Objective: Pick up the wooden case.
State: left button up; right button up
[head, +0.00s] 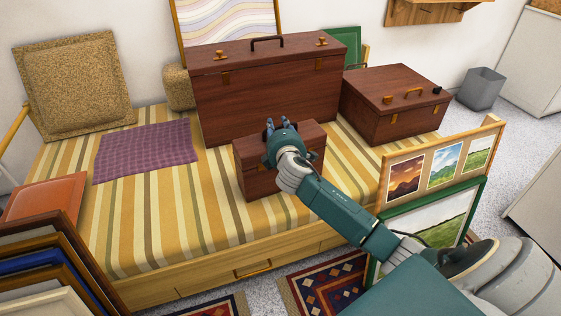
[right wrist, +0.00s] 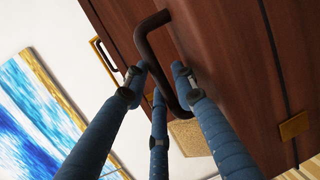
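Three reddish-brown wooden cases are in the head view. The smallest (head: 257,183) sits at the front of the striped daybed. A larger one (head: 265,90) stands behind it, and a flat one (head: 392,110) lies to its right. My right gripper (head: 277,125) is over the top of the smallest case and hides part of it. In the right wrist view its blue fingers (right wrist: 157,75) are apart, close around a dark handle (right wrist: 170,65) on a brown case (right wrist: 225,60). I cannot tell whether they touch the handle. My left gripper is not in view.
A purple cloth (head: 146,150) and a tan cushion (head: 75,85) lie on the left of the daybed (head: 150,225). Framed prints (head: 428,170) lean at the right front, beside my right arm. Stacked frames (head: 50,260) stand at the lower left.

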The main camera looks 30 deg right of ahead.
grip_shut()
jog(key=shift+w+r, duration=0.1)
jog(key=shift+r, duration=0.1)
